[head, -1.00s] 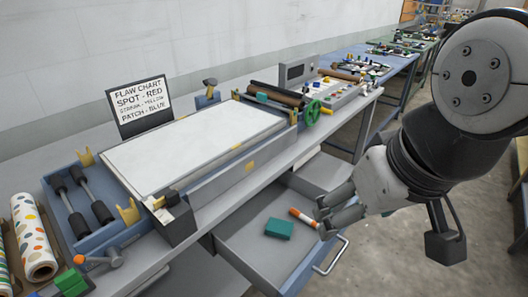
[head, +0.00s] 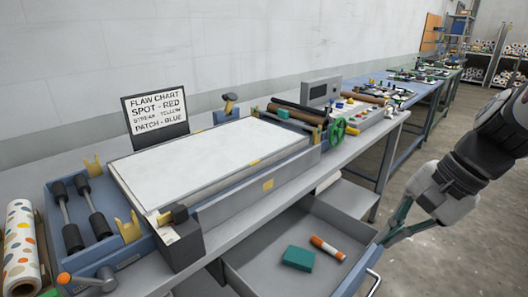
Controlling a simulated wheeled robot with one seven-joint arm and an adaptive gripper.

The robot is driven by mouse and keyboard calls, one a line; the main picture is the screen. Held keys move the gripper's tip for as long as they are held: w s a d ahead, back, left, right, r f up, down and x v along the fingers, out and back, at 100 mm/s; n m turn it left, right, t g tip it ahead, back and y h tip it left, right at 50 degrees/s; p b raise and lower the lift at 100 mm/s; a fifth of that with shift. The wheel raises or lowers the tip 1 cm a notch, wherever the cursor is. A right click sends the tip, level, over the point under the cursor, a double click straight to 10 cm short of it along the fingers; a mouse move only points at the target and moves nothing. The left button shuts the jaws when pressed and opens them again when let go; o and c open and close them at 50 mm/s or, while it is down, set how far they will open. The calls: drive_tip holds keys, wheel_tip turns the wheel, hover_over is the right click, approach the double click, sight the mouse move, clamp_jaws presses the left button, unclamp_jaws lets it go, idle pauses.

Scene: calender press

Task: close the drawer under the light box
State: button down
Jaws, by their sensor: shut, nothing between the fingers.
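The drawer (head: 262,272) under the light box (head: 215,160) is pulled open toward the front of the bench. A teal block (head: 298,258) and an orange-and-white marker (head: 327,248) lie inside it. The drawer has a pale bar handle (head: 374,284) on its front, partly cut off at the bottom of the picture. My gripper (head: 386,240) is at the right, beside the drawer's front right corner and above the handle. Its fingers are together and hold nothing. I cannot tell whether the fingertips touch the drawer's edge.
The light box rests on a grey bench with a flaw chart sign (head: 155,112) behind it. A patterned roll (head: 22,245) is at the far left. The floor at right (head: 440,260) is clear.

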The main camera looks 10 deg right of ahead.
drive_tip(key=w+d+f+m+t+y+b, duration=0.1)
drive_tip(key=d+f+m+t+b, duration=0.25)
drive_tip(key=d+f+m, duration=0.6)
drive_tip(key=w+d+f+m+t+b, duration=0.2)
drive_tip(key=d+f+m+b, duration=0.4)
drive_tip(key=d+f, duration=0.55)
drive_tip(key=shift+m, duration=0.35)
drive_tip(key=shift+w+a+f+b, duration=0.25)
drive_tip(key=shift+w+a+f, duration=0.75)
drive_tip(key=shift+w, duration=0.45)
drive_tip(key=shift+w+a+f+b, duration=0.25)
drive_tip(key=shift+w+a+f, duration=0.7)
drive_tip(key=shift+w, duration=0.55)
drive_tip(key=shift+w+a+f+b, duration=0.25)
drive_tip(key=shift+w+a+f, duration=0.75)
drive_tip(key=shift+w, duration=0.45)
drive_tip(key=w+a, duration=0.5)
drive_tip(key=w, duration=0.2)
drive_tip(key=w+a+b, duration=0.1)
drive_tip(key=w+a, duration=0.4)
drive_tip(key=w, duration=0.2)
drive_tip(key=w+a+b, duration=0.1)
drive_tip(key=w+a, duration=0.4)
drive_tip(key=w, duration=0.2)
drive_tip(key=shift+a, duration=0.1)
drive_tip(key=shift+w+a+r, duration=0.1)
drive_tip(key=shift+a, duration=0.1)
